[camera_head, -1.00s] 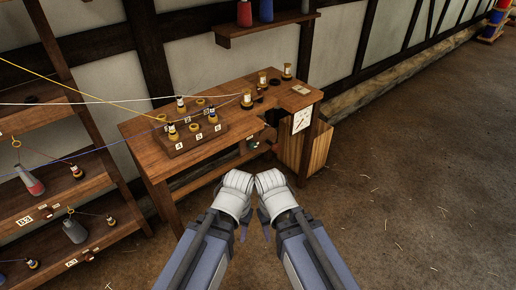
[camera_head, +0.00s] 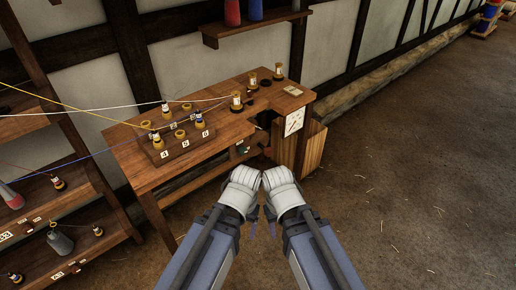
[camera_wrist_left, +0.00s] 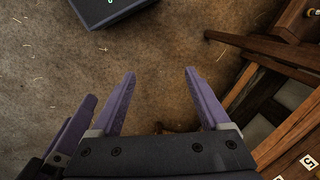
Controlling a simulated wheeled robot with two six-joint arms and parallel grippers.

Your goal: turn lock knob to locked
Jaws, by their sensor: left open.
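No lock knob can be made out for certain. A white plate with a small red pointer-like mark (camera_head: 294,121) is on the right end of the wooden workbench (camera_head: 152,178); whether it belongs to the lock is too small to tell. My left gripper (camera_head: 252,229) is mostly hidden below its pale wrist, in front of the bench. In the left wrist view, the left gripper (camera_wrist_left: 158,74) shows two purple fingers wide apart with nothing between them, above the floor. My right gripper (camera_head: 271,228) is beside it, mostly hidden behind its own wrist.
A numbered bobbin block (camera_head: 180,145) and several bobbins stand on the bench, with white, yellow and blue strands running left. A shelf rack (camera_head: 85,210) stands at the left. A wall shelf (camera_head: 255,28) hangs behind. The floor (camera_head: 400,190) at the right is open.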

